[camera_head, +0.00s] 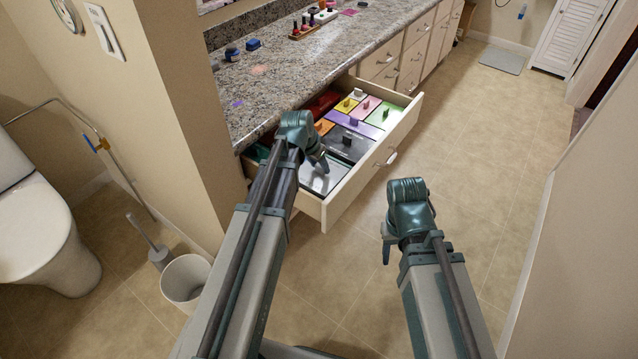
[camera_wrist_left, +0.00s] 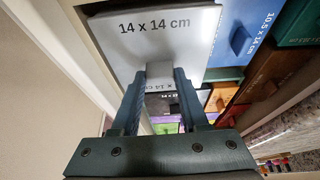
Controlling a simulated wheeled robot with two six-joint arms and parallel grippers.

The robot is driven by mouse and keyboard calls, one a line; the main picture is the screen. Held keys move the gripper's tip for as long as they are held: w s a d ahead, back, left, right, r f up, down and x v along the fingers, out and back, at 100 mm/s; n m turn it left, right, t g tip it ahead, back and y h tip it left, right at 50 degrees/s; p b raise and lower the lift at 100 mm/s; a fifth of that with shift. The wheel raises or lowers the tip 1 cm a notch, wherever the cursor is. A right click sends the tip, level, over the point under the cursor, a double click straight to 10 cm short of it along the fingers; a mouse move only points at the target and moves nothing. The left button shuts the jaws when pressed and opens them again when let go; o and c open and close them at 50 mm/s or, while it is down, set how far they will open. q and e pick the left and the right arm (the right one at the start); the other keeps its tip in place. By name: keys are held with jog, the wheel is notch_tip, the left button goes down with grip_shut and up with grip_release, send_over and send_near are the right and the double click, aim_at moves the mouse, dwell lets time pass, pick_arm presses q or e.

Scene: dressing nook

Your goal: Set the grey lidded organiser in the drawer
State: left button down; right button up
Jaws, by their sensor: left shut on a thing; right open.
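The light grey lidded organiser (camera_head: 318,184) is at the near end of the open drawer (camera_head: 338,206) in the head view. In the left wrist view its lid (camera_wrist_left: 190,25) reads "14 x 14 cm". My left gripper (camera_head: 322,166) is shut on the lid's grey knob, which shows between the fingers in the left wrist view (camera_wrist_left: 160,70). The organiser looks level and lies within the drawer's walls; its underside is hidden, so I cannot tell if it rests on the drawer floor. My right gripper (camera_head: 388,248) is open and empty, in front of the drawer above the floor.
A dark grey organiser (camera_head: 347,148) sits beside it, with purple (camera_head: 352,124), green (camera_head: 386,116) and other coloured ones further along. A blue organiser (camera_wrist_left: 228,50) adjoins in the wrist view. The granite counter (camera_head: 290,72) overhangs the drawer's back. Open floor lies right.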

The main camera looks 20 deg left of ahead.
aim_at(319, 174)
pick_arm(q)
jog(key=shift+f, duration=0.1)
notch_tip(319, 174, down, 4)
jog(key=b, duration=0.4)
jog(key=shift+f, duration=0.25)
jog(key=shift+r, duration=0.15)
jog(key=c, duration=0.9)
grip_release()
jog(key=shift+f+b, duration=0.2)
jog(key=shift+b, duration=0.15)
jog(key=o, duration=0.5)
jog(key=shift+r, duration=0.1)
